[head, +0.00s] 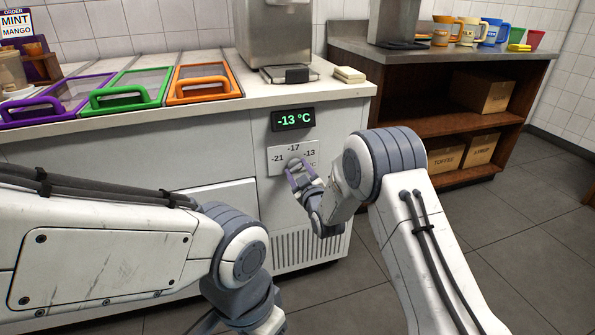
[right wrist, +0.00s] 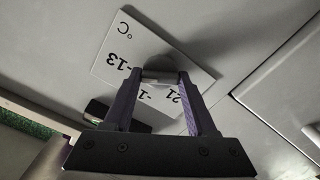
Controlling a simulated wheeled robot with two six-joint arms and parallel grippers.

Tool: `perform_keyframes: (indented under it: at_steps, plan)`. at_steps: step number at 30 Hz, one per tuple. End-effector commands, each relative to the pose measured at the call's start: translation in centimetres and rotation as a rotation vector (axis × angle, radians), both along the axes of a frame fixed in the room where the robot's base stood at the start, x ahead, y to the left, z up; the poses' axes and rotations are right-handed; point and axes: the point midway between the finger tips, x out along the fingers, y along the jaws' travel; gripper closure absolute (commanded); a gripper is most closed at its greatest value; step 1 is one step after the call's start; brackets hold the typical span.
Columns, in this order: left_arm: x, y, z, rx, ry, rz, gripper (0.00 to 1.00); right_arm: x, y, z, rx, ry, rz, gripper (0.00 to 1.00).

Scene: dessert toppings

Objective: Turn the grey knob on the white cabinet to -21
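The grey knob (head: 294,163) sits on a white label plate (head: 308,150) marked -21, -17 and -13 on the front of the white cabinet (head: 225,140). The green display (head: 293,119) above it reads -13 °C. My right gripper (head: 300,172) is at the knob, its purple fingers apart. In the right wrist view the knob (right wrist: 160,76) shows between the fingertips of the right gripper (right wrist: 161,80); whether they touch it is not clear. The fingers hide part of the plate's numbers there. My left arm crosses the lower left, its gripper out of view.
Lids with purple (head: 50,108), green (head: 125,95) and orange (head: 203,85) handles lie on the cabinet top. A steel machine (head: 272,35) stands behind. A vent grille (head: 305,248) is below the knob. A brown shelf unit (head: 440,125) stands right; floor there is clear.

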Motion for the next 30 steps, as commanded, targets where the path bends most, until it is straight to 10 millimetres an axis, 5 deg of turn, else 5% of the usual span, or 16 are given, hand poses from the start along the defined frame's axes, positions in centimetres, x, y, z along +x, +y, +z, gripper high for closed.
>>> perform_keyframes:
  at_steps: [3,14,30]
  plan:
    - [0.0,0.0,0.0,0.0,0.0,0.0,0.32,0.0,0.0,0.0,0.0,0.0,0.001,0.98]
    - [0.0,0.0,-0.2,0.0,0.0,0.0,0.32,0.0,0.0,-0.1,-0.07,-0.022,0.001,0.98]
    - [0.0,0.0,-1.2,0.0,0.0,0.0,0.32,-0.1,0.1,-0.2,-0.502,-0.162,0.002,0.98]
